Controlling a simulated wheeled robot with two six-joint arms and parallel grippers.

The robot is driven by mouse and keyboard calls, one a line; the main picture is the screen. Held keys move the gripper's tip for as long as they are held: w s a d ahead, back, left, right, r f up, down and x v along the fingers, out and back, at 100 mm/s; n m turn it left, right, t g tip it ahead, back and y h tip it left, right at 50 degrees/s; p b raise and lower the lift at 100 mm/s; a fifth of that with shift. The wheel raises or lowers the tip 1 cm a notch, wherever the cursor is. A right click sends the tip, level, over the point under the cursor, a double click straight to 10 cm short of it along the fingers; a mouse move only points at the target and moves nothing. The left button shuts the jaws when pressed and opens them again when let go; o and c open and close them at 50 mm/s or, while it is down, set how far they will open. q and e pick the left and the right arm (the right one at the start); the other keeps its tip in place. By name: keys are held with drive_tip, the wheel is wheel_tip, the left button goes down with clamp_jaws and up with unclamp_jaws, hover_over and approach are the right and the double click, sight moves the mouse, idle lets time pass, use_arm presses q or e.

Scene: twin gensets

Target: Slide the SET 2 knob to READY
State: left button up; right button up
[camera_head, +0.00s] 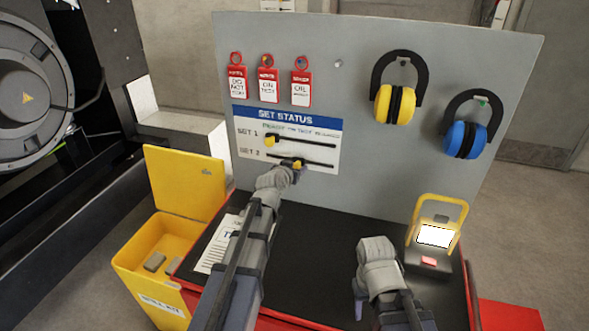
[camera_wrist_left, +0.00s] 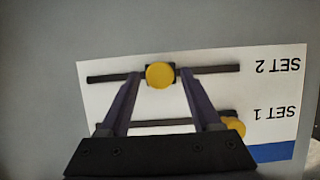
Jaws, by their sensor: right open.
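The SET 2 knob (camera_head: 298,163) is a yellow knob on a dark horizontal rail, near the middle of its travel. In the left wrist view, which is upside down, the SET 2 knob (camera_wrist_left: 160,75) sits between the fingertips of my left gripper (camera_wrist_left: 160,82). The fingers stand either side of it with small gaps. In the head view my left gripper (camera_head: 292,172) partly covers the rail. The SET 1 knob (camera_head: 270,140) is at the left end of its rail. The header's position words are too small to read surely. My right gripper (camera_head: 361,297) is open and empty.
The grey board also carries red tags (camera_head: 268,83), yellow earmuffs (camera_head: 395,104) and blue earmuffs (camera_head: 466,139). A lit lamp (camera_head: 436,236) stands on the black bench top (camera_head: 325,235) at right. An open yellow bin (camera_head: 150,262) is at left.

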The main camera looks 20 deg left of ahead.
use_arm(q)
clamp_jaws()
idle(1.2)
